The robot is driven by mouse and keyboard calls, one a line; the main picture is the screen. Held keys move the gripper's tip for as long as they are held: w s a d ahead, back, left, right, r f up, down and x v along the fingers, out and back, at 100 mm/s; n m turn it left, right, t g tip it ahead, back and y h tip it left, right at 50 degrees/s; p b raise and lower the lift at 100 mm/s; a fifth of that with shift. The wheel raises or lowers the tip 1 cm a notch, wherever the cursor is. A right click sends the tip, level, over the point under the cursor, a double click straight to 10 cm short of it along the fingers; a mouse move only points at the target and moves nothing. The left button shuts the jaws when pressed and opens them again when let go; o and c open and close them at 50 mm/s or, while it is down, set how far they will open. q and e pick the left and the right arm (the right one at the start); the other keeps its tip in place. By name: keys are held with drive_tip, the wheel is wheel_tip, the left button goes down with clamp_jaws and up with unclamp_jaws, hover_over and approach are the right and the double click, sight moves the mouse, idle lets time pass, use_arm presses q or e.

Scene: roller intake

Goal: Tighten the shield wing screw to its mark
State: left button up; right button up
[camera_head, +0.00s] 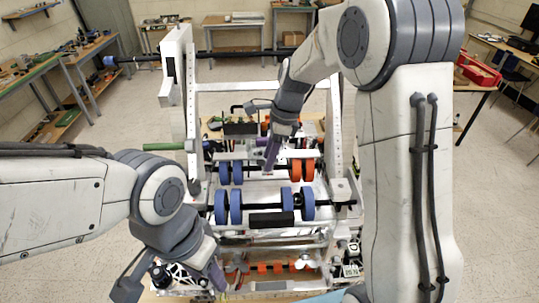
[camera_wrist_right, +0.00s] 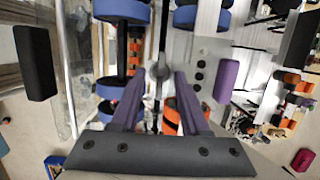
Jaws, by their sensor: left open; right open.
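My right gripper (camera_head: 271,160) points down over the roller intake, just above its upper roller row. In the right wrist view its two purple fingers (camera_wrist_right: 160,80) are apart, with nothing clamped between them. A small grey metal piece (camera_wrist_right: 160,71), perhaps the wing screw, shows in the gap near the fingertips; I cannot tell its wing angle or see a mark. In the head view the gripper and small size hide the screw. My left gripper (camera_head: 212,280) is open, low at the front left of the intake, apart from the upper rollers.
Blue wheels (camera_head: 221,207) and orange wheels (camera_head: 309,170) sit on the intake's roller shafts. White uprights (camera_head: 337,130) flank it, and a long dark bar (camera_head: 230,54) crosses behind. Workbenches (camera_head: 80,60) line the room; the floor between is clear.

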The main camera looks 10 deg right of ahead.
clamp_jaws()
drive_tip(key=shift+r+m+p, duration=0.2)
drive_tip(key=shift+m+p, duration=0.6)
drive_tip(key=shift+m, duration=0.1)
drive_tip(key=shift+m+t, duration=0.3)
drive_tip(key=shift+f, duration=0.2)
